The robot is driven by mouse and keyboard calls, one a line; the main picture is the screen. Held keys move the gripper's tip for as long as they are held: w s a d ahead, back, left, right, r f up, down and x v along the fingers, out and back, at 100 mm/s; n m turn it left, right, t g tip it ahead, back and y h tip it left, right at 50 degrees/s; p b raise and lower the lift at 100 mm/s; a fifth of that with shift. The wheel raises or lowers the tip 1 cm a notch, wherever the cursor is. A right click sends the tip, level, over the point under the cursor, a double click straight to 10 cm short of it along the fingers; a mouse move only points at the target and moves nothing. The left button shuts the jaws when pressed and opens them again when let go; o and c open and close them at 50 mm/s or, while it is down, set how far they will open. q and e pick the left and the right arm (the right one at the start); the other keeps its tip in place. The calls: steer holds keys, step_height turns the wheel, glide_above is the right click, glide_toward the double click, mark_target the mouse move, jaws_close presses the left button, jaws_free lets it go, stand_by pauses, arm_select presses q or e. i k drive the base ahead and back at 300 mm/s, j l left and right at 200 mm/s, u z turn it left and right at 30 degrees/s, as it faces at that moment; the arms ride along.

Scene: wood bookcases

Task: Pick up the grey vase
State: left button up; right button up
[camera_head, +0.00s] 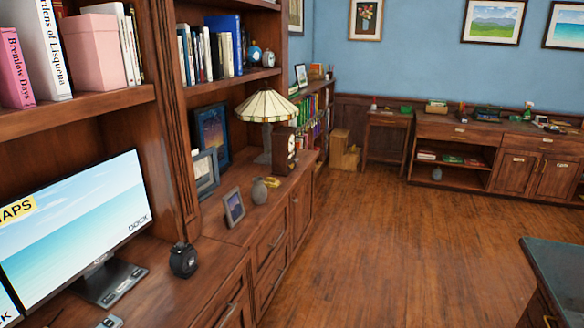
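A small rounded grey object that looks like the grey vase (260,191) stands upright on the wooden cabinet top at the middle left. It stands just right of a small framed picture (234,208) and in front of a table lamp (266,112). A yellow item (272,182) lies close beside it. Neither of my grippers shows in this view.
A monitor (85,225) and a small black round object (183,260) stand on the near cabinet top. A brown clock (284,151) stands behind the vase. Shelves with books rise on the left. A dark-topped table (560,265) is at the lower right. The wooden floor (400,250) between is clear.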

mark_target(258, 192)
steer(key=i+u, duration=0.2)
steer(key=u, duration=0.25)
steer(key=i+l+u, duration=0.15)
steer(key=u, duration=0.3)
steer(key=i+l+u, duration=0.15)
steer(key=u, duration=0.25)
